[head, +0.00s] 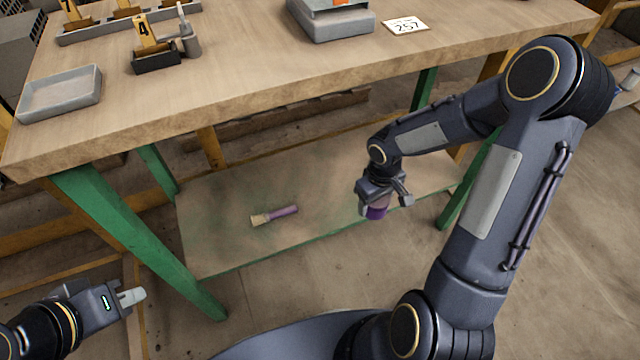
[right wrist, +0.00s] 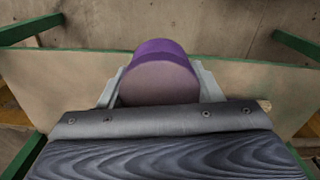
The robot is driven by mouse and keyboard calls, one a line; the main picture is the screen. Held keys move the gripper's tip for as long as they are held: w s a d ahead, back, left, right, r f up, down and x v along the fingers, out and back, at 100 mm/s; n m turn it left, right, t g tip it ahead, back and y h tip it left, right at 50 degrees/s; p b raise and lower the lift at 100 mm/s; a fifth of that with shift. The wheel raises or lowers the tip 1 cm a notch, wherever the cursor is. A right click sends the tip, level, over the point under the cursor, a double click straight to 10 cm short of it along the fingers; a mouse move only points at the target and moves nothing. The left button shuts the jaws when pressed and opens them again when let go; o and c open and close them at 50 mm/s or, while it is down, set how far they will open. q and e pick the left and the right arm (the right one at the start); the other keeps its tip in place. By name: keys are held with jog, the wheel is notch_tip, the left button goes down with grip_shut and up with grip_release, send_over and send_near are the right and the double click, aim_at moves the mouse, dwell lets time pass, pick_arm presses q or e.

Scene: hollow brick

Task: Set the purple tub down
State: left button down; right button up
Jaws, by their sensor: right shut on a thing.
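The purple tub (head: 376,212) is between the fingers of my right gripper (head: 384,200), which is shut on it, at the right part of the low shelf under the table. In the right wrist view the tub (right wrist: 160,75) shows a purple rim and a brownish face, with a finger of the gripper (right wrist: 159,88) on each side. I cannot tell whether the tub touches the shelf (head: 330,225). My left gripper (head: 132,296) is at the lower left, away from the tub; its finger gap does not show clearly.
A purple-handled brush (head: 275,215) lies on the low shelf, left of the tub. Green table legs (head: 140,235) stand at the shelf's sides. The tabletop (head: 250,65) above holds a grey tray (head: 60,93), a number 4 stand (head: 153,55) and a 257 card (head: 405,26). Shelf between brush and tub is clear.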

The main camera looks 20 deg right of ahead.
jog(key=w+d+f+b, duration=0.1)
jog(key=w+f, duration=0.2)
jog(key=w, duration=0.1)
jog(key=w+d+f+b, duration=0.1)
jog(key=w+f+b, duration=0.1)
jog(key=w, duration=0.3)
jog(key=w+d+f+b, duration=0.1)
jog(key=w+d+f, duration=0.1)
jog(key=w+f, duration=0.2)
jog(key=shift+w+f+b, duration=0.25)
jog(key=shift+f+b, duration=0.15)
jog(key=shift+f, duration=0.05)
jog(key=shift+w+f+b, duration=0.15)
jog(key=shift+f+b, duration=0.45)
jog(key=shift+f, duration=1.1)
jog(key=shift+f, duration=0.1)
jog(key=shift+f, duration=0.15)
jog(key=o, duration=1.1)
